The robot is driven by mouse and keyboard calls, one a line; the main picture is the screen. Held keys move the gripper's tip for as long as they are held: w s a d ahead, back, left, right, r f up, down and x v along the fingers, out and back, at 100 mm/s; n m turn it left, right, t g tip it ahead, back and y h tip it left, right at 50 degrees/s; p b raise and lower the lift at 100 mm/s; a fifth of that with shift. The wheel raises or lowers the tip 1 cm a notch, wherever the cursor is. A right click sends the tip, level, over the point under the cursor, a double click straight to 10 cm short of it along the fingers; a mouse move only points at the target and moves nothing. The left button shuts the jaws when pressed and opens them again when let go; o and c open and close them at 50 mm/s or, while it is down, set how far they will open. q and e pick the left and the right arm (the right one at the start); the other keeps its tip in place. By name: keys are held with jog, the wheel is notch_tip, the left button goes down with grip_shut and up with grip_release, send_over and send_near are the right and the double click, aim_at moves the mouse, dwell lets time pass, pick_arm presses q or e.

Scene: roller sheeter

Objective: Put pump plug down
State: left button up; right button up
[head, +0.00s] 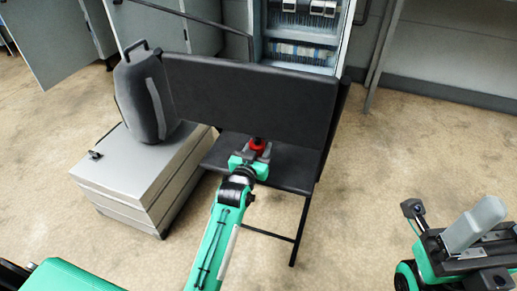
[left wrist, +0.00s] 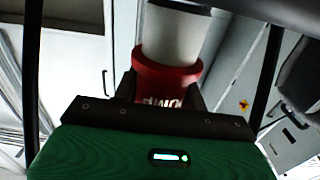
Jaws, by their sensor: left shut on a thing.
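The pump plug (head: 257,145) is a small red piece with a dark top in the head view. In the left wrist view it shows as a red collar (left wrist: 165,76) with partly hidden white lettering and a pale cylinder beyond it. My left gripper (head: 254,156) is shut on it, with dark fingers on both sides of the collar. It holds the plug over the black seat of the chair (head: 295,168), in front of the backrest. I cannot tell whether the plug touches the seat. My right gripper (head: 468,243) seems to show at the lower right; its jaw state is unclear.
A dark grey canister-like bag (head: 146,98) stands on a grey metal case (head: 128,170) left of the chair. An open cabinet (head: 300,45) with electrical parts is behind the backrest. A grey shelf (head: 455,55) stands at the back right. The floor right of the chair is clear.

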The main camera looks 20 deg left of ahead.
pick_arm(q)
jog(key=o, duration=1.1)
jog(key=shift+f, duration=0.1)
jog(key=shift+o, duration=0.2)
